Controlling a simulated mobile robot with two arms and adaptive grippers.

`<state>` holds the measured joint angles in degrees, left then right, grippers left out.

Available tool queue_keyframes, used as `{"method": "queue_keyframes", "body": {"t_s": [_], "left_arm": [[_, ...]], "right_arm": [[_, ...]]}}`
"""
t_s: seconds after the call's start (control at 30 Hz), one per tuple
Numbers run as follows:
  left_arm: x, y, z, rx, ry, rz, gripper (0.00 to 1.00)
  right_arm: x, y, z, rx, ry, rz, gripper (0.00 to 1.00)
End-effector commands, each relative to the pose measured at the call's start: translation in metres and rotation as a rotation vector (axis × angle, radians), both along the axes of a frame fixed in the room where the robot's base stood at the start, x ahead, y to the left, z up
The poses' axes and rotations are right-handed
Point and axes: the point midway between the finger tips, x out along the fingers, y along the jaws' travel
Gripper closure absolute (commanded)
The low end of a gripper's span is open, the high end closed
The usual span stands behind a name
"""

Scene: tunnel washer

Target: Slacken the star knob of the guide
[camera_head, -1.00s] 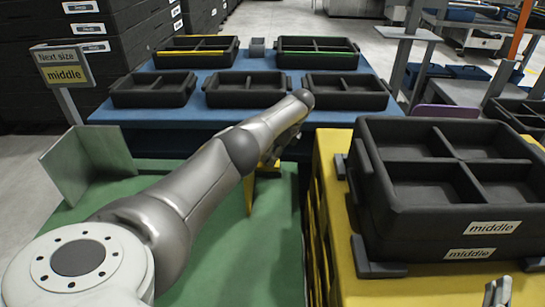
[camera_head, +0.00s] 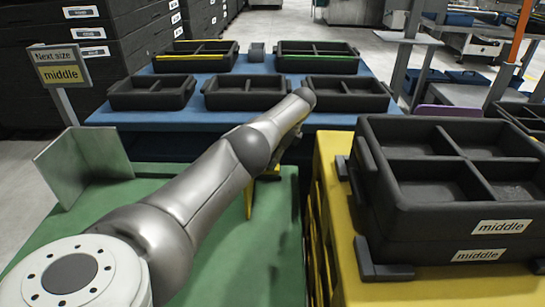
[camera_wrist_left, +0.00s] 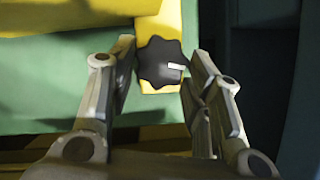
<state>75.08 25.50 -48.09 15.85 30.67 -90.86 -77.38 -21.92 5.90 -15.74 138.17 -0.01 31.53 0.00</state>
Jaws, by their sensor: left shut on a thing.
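The star knob (camera_wrist_left: 158,63) is black with a lobed rim and a small white mark, seen in the left wrist view. It sits on the yellow guide (camera_wrist_left: 150,25), over a green surface. My left gripper (camera_wrist_left: 160,68) has one finger on each side of the knob and is shut on it. In the head view my left arm hides the knob and most of the gripper. A bit of the yellow guide (camera_head: 249,198) shows below the arm. My right gripper is not in view.
Stacked black trays (camera_head: 440,220) marked "middle" stand on a yellow stand (camera_head: 335,200) at right. A blue table (camera_head: 215,120) behind holds several black trays. A bent metal plate (camera_head: 85,165) stands on the green table (camera_head: 265,255). A sign (camera_head: 60,72) reads "Next size middle".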

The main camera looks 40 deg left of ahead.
Motion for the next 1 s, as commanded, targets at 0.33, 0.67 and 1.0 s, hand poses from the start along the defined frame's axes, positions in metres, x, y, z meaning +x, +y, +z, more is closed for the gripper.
{"method": "queue_keyframes", "body": {"t_s": [0.33, 0.67, 1.0], "left_arm": [[-0.001, -0.001, -0.001, -0.002, 0.003, 0.002, 0.54], [0.0, 0.0, 0.0, -0.002, 0.001, 0.001, 0.46], [0.008, -0.014, 0.036, -0.002, -0.005, -0.002, 0.46]], "right_arm": [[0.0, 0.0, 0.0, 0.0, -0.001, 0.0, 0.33], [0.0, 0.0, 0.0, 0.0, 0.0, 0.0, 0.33], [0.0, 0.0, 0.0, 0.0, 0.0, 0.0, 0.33]]}}
